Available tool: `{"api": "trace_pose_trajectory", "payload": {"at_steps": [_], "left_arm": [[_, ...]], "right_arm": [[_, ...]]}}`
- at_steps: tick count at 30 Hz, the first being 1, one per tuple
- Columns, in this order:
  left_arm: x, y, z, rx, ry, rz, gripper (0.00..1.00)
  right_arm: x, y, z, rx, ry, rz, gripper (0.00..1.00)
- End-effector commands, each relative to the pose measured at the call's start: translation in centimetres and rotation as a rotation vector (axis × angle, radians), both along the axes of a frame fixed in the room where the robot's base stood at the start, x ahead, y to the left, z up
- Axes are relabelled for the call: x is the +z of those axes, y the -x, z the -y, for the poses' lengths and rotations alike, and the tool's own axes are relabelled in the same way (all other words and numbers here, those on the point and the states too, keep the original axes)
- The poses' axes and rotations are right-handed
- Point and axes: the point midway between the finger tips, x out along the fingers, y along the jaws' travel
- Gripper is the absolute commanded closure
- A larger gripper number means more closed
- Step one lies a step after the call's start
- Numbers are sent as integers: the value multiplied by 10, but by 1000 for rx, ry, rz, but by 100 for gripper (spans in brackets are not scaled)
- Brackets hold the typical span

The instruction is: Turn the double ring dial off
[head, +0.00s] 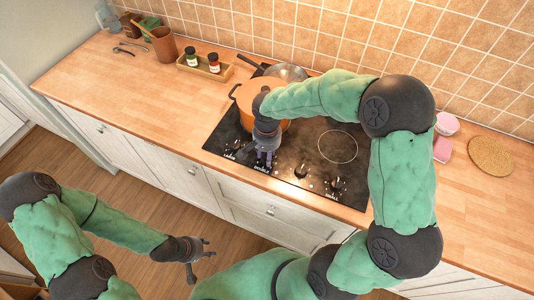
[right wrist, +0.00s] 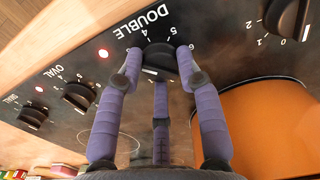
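The black double ring dial (right wrist: 160,57) is on the dark hob panel, under the upside-down label DOUBLE in the right wrist view. A white mark shows on its lower edge there. A red light glows beside it. My right gripper (right wrist: 160,60) has its purple fingers around this dial, a fingertip against each side and a third finger below. In the head view, this gripper (head: 267,158) is over the hob's front edge and hides the dial. My left gripper (head: 203,248) is open and empty over the floor, away from the counter.
An orange pot (head: 245,97) stands on the hob (head: 310,145) just behind my right gripper. Other dials, such as the oval one (right wrist: 79,96), flank the double dial. A glass lid (head: 287,72) lies at the back. The left counter front is clear.

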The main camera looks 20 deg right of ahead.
Motion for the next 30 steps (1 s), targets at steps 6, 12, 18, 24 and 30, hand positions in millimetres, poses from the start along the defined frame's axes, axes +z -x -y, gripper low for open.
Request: {"api": "trace_pose_trajectory", "payload": {"at_steps": [6,12,18,24,30], "left_arm": [[1,0,0,0,0,0,60],[4,0,0,0,0,0,60],[10,0,0,0,0,0,60],[17,0,0,0,0,0,60],[25,0,0,0,0,0,60]], "right_arm": [[1,-1,0,14,1,2,96],[1,-1,1,87,2,2,96],[2,-2,1,234,2,4,96],[2,-2,0,421,1,3,96],[2,-2,0,613,1,4,96]]}}
